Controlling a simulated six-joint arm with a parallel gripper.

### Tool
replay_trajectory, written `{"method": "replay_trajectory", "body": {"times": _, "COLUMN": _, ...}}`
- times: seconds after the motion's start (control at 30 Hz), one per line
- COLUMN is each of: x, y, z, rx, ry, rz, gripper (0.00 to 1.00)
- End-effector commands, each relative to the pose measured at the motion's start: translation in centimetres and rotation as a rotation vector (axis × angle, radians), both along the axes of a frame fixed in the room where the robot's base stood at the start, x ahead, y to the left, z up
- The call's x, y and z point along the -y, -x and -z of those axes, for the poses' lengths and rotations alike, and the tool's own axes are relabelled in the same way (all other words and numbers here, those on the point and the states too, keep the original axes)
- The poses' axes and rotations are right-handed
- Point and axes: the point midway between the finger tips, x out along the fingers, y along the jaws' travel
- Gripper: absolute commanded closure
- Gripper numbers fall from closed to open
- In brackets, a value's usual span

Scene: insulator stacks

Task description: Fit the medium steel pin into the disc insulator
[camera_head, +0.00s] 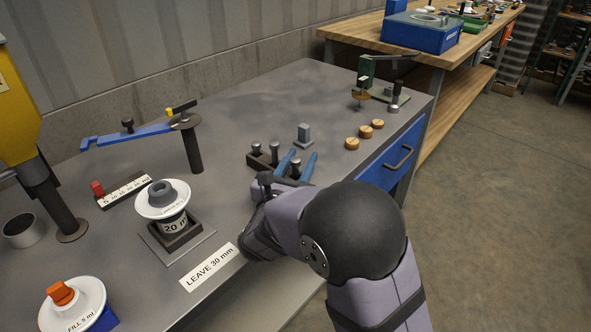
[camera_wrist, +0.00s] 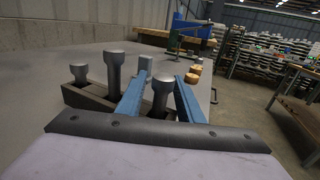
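A disc insulator (camera_head: 147,205), white with a grey cap (camera_head: 163,191), sits upright on a dark square stand (camera_head: 180,240) at centre left. Three grey round-headed steel pins stand in a dark rack (camera_head: 252,161): a left one (camera_wrist: 79,72), a middle one (camera_wrist: 114,68) and a right one (camera_wrist: 162,92). I cannot tell for sure which is the medium pin. My gripper (camera_head: 303,153) has two blue fingers, held apart. In the wrist view the right pin shows between the fingers of my gripper (camera_wrist: 160,77); contact is not visible.
A grey block (camera_head: 304,133) stands just behind the rack. Several wooden pucks (camera_head: 352,143) lie to the right, with a green press (camera_head: 384,85) beyond. A blue clamp arm on a post (camera_head: 193,150) rises behind the insulator. Another white disc (camera_head: 83,301) with an orange cap is front left.

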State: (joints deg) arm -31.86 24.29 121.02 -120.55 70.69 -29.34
Motion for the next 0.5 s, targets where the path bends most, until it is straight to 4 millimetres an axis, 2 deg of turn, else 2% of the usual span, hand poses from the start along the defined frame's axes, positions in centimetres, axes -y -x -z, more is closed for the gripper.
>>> {"method": "replay_trajectory", "body": {"times": 0.2, "x": 0.01, "y": -0.08, "z": 0.03, "rx": -0.001, "ry": 0.0, "rz": -0.001, "gripper": 0.67}}
{"method": "replay_trajectory", "body": {"times": 0.23, "x": 0.01, "y": -0.08, "z": 0.03, "rx": -0.001, "ry": 0.0, "rz": -0.001, "gripper": 0.69}}
{"method": "replay_trajectory", "body": {"times": 0.37, "x": 0.01, "y": -0.07, "z": 0.04, "rx": -0.001, "ry": 0.0, "rz": 0.0, "gripper": 1.0}}
{"method": "replay_trajectory", "body": {"times": 0.5, "x": 0.0, "y": -0.06, "z": 0.0, "rx": 0.0, "ry": 0.0, "rz": 0.0, "gripper": 1.0}}
